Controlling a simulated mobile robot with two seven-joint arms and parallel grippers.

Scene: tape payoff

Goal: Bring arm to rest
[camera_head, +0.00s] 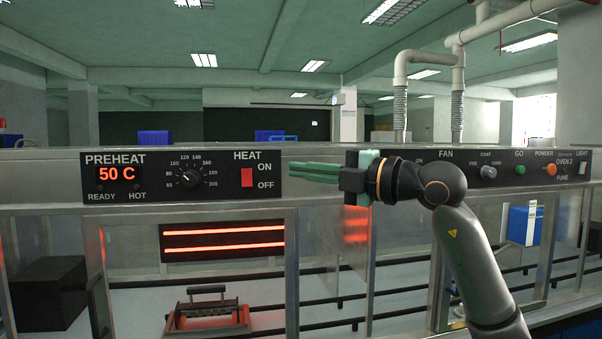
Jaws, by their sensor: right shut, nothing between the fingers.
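My right gripper (296,173) is shut and empty, its green fingers together and pointing left. It is in front of the panel, a little to the right of the red HEAT switch (247,178). My right arm (468,245) comes up from the lower right and bends left at the wrist. The preheat panel (140,190) has a display reading 50 C and a round dial (192,179). I cannot tell whether the fingers touch anything. My left gripper is not in view.
Below the panel, a heater with two glowing bars (222,242) shows behind an opening. A red-lit tray fixture (208,317) sits low inside. A black box (48,292) is at the left. The right panel carries a green button (520,170) and an orange button (551,170).

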